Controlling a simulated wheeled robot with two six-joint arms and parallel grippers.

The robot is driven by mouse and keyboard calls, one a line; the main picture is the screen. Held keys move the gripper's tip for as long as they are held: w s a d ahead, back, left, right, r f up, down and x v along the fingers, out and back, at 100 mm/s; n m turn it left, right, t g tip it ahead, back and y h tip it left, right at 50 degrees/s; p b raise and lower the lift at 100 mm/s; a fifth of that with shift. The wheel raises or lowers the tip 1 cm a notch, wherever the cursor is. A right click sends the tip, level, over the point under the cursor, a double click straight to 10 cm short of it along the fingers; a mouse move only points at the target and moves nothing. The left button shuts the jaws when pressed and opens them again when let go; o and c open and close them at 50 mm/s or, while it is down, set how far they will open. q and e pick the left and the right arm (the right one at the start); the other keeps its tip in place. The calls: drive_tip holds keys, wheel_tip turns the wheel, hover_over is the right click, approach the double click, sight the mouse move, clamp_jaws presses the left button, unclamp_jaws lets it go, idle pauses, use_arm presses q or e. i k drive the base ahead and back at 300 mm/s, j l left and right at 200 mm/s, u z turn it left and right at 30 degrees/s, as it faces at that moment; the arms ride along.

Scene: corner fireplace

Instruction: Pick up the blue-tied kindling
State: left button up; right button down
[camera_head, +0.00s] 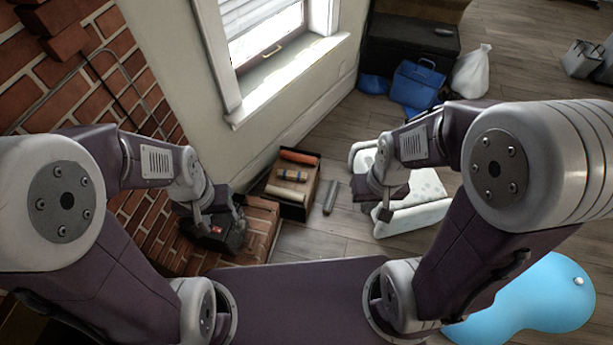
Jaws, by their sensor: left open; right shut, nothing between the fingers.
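The blue-tied kindling (285,174) is a small tan bundle with a blue band. It lies in the middle of an open dark box (267,183), between a red-orange bundle (299,156) and a plain pale bundle (286,193). My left gripper (206,224) is open, over the brick hearth to the left of and nearer than the box, apart from the kindling. My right gripper (384,209) is shut and empty, to the right of the box, in front of a white padded item.
A grey cylinder (331,197) lies on the floor just right of the box. The white padded item (427,190) stands farther right. Brick hearth (262,220) and dark objects lie left. A blue bag (416,84) and white sack (471,71) are at the back.

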sight(282, 174)
drive_tip(key=i+l+u, duration=0.25)
drive_tip(key=u, duration=0.15)
drive_tip(key=i+l+u, duration=0.6)
drive_tip(key=l+u, duration=0.2)
drive_tip(key=i+l+u, duration=0.15)
drive_tip(key=l+u, duration=0.25)
